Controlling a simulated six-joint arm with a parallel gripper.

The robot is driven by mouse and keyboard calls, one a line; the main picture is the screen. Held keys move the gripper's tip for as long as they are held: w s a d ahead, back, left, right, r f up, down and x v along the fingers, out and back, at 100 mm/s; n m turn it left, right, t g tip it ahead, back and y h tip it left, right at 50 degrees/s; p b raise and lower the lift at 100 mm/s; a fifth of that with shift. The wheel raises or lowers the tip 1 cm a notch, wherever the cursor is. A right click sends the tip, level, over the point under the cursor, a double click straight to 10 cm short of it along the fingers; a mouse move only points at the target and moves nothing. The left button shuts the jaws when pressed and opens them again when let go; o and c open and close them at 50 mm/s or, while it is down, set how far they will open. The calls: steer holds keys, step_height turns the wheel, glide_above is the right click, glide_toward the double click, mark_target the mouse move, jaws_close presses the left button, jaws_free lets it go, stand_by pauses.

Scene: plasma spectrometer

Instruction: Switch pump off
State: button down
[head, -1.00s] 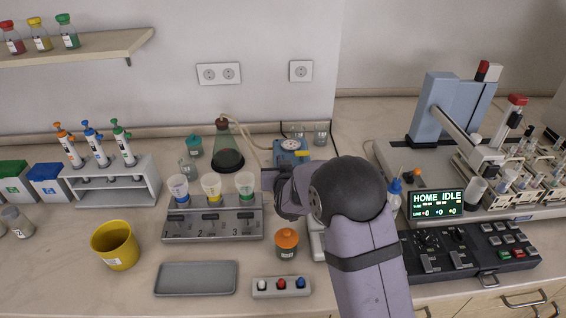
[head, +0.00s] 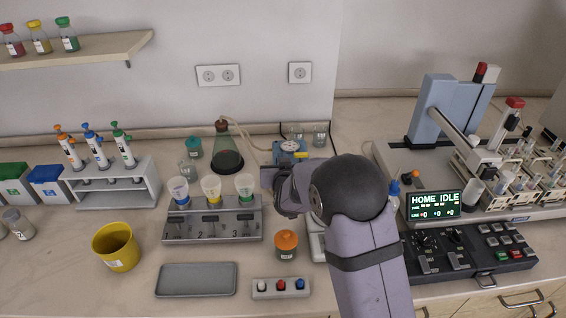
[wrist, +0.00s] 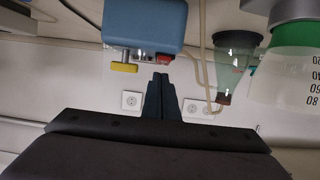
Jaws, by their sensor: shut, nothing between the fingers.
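The pump is a blue box (head: 289,149) at the back middle of the bench, partly hidden behind my arm in the head view. In the wrist view the blue pump (wrist: 145,22) appears upside down, with a red switch (wrist: 164,59) and a yellow knob (wrist: 124,67) on its near face. My gripper (wrist: 161,78) is shut and empty. Its dark fingertips point at the pump and lie close to the red switch in the picture. I cannot tell whether they touch it. The switch's position is too small to read.
A flask (head: 226,155) with a hose stands left of the pump. A filter rack (head: 211,227) with three coloured cups is nearer, left of my arm. An orange-lidded jar (head: 286,246) stands close to my arm. The spectrometer display (head: 435,205) is on the right.

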steer(key=r+v, duration=0.1)
steer(key=v, duration=1)
steer(key=shift+r+b, duration=0.15)
steer(key=shift+b, duration=0.25)
